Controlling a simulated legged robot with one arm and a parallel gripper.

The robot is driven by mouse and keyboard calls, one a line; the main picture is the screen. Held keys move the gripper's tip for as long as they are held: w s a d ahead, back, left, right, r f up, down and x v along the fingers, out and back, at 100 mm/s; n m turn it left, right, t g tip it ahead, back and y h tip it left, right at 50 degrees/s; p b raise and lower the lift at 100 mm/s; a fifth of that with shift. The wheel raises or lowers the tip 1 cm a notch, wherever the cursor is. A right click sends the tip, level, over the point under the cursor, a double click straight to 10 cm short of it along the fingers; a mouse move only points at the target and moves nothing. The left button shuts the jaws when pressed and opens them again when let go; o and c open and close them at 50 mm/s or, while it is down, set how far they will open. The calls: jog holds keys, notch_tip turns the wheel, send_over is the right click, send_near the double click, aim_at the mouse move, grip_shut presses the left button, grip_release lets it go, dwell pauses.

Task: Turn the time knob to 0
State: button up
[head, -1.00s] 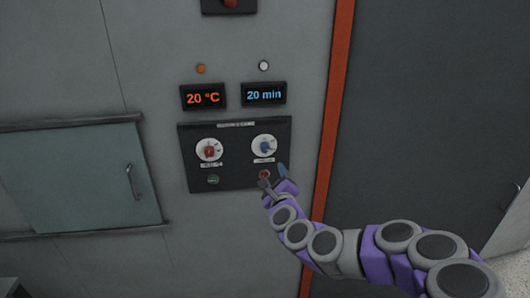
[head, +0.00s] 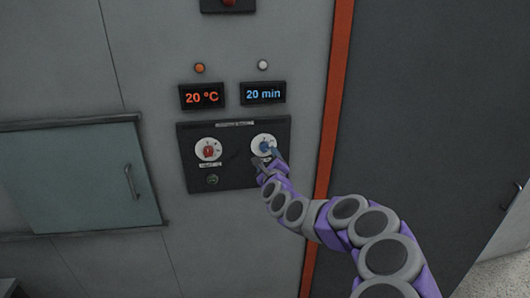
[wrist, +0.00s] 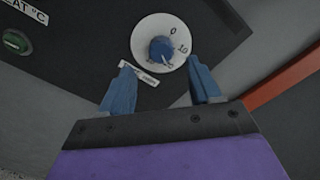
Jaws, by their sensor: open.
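The time knob (head: 265,146) is blue on a white round dial, at the right of the black control panel (head: 228,175). The display above it (head: 263,92) reads 20 min. In the wrist view the blue knob (wrist: 162,50) sits on its dial, with 0 and 10 legible on it. My gripper (head: 265,160) is close below the knob. In the wrist view its two blue fingers (wrist: 162,88) are open and empty, apart from each other, with the knob ahead between them. Whether a fingertip touches the knob cannot be told.
A red knob (head: 208,150) on a white dial is to the left, with a green button (head: 212,180) below it. A display (head: 202,97) reads 20 °C. An orange vertical strip (head: 335,90) runs right of the panel. A hatch with a handle (head: 82,178) is at left.

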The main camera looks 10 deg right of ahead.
aim_at(264, 149)
jog(key=w, duration=0.4)
jog(key=shift+w+b, duration=0.15)
jog(key=shift+b, duration=0.2)
jog(key=shift+w+a, duration=0.1)
jog(key=shift+w, duration=0.7)
jog(key=shift+c, duration=0.4)
jog(key=c, duration=1)
jog(key=shift+o, duration=0.2)
